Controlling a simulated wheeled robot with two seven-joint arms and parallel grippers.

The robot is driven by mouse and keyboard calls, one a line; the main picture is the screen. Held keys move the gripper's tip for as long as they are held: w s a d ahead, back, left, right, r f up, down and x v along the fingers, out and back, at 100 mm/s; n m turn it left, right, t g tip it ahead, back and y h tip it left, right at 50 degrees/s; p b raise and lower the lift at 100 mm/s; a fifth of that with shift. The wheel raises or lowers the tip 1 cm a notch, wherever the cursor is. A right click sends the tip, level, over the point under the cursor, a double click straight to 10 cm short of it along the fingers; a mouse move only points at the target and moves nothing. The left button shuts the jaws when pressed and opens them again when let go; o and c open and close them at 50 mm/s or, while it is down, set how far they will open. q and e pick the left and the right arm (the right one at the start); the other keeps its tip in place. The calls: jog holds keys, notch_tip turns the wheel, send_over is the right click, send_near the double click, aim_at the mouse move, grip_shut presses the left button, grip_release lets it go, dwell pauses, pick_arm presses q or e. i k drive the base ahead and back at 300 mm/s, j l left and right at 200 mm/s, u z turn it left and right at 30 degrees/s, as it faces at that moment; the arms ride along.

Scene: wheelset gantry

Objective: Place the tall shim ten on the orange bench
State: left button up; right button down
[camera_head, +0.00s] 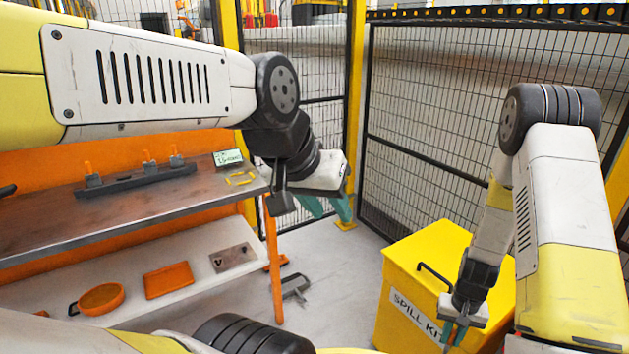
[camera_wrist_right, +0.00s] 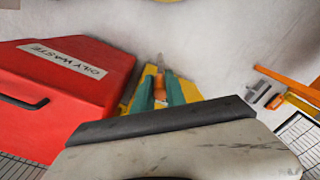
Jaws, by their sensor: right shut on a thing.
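The orange bench (camera_head: 60,218) stands at the left with a grey metal top. A dark rack (camera_head: 125,183) on it holds several orange-handled shims. My right gripper (camera_head: 450,333) hangs low in front of the yellow spill kit bin, away from the bench. In the right wrist view its teal fingers (camera_wrist_right: 160,92) are shut on an orange-handled piece with a grey tip (camera_wrist_right: 159,82), seemingly a shim; no number on it is readable. My left gripper (camera_head: 328,207) is open and empty, just right of the bench's right end.
A small sign (camera_head: 228,157) and yellow marks (camera_head: 241,178) are at the bench top's right end. An orange bowl (camera_head: 101,298), orange tray (camera_head: 168,280) and metal plate (camera_head: 233,258) lie on the lower shelf. The spill kit bin (camera_head: 440,255) and a red oily waste bin (camera_wrist_right: 60,110) stand nearby.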

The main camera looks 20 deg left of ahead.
aim_at(170, 187)
jog(key=j+u, duration=0.5)
jog(key=i+j+u, duration=0.1)
jog(key=j+u, duration=0.35)
jog(key=j, duration=0.25)
jog(key=i+j+u, duration=0.15)
jog(key=j+u, duration=0.35)
jog(key=j, duration=0.1)
